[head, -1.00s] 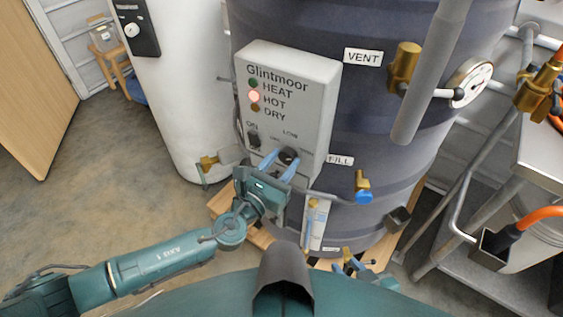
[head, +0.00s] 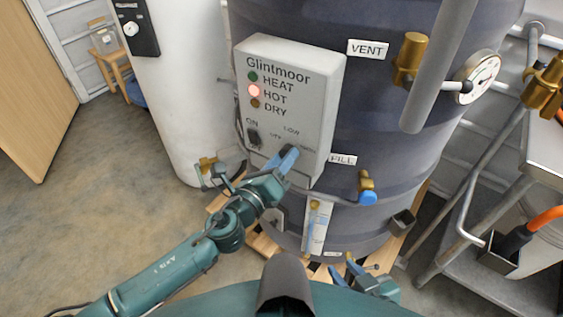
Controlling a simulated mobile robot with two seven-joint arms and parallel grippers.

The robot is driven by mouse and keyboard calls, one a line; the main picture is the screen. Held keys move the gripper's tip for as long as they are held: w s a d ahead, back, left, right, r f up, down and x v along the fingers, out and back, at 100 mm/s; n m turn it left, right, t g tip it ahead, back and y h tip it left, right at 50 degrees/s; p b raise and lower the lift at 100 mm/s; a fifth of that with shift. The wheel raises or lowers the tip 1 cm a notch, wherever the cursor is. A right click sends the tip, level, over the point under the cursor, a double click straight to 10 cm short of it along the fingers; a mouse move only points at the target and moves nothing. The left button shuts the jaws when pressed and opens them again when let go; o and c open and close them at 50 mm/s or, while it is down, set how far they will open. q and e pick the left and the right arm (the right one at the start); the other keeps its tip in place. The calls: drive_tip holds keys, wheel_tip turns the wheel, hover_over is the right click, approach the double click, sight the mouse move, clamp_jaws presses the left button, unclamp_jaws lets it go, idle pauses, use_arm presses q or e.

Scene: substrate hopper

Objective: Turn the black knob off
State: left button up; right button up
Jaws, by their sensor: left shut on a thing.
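The grey Glintmoor control box (head: 318,110) is on the dark tank. In the earlier frame the black knob shows at the lower part of its face, under the LOW label. Now the blue fingers of my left gripper (head: 286,158) cover that spot, and the gripper is shut on the knob, which is mostly hidden. The gripper has a tilted, rolled pose, so I cannot tell the knob's exact angle. The HOT light (head: 254,90) glows pinkish red; the HEAT and DRY lights look dim. My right gripper (head: 344,272) is open and empty at the bottom, low in front of the tank.
A black switch (head: 254,137) marked ON is left of the knob. A blue-handled FILL valve (head: 367,190) and a brass VENT valve (head: 410,56) are on the tank (head: 370,110) to the right. A white cylinder (head: 185,90) stands left. Floor at the left is open.

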use_arm(q)
drive_tip(key=n+p, duration=0.1)
drive_tip(key=n, duration=1.3)
drive_tip(key=shift+f+n+p, duration=0.15)
drive_tip(key=shift+n+p, duration=0.15)
use_arm(e)
drive_tip(key=shift+d+r+h, duration=0.1)
drive_tip(key=shift+d+h, duration=0.2)
use_arm(q)
drive_tip(key=o, duration=1)
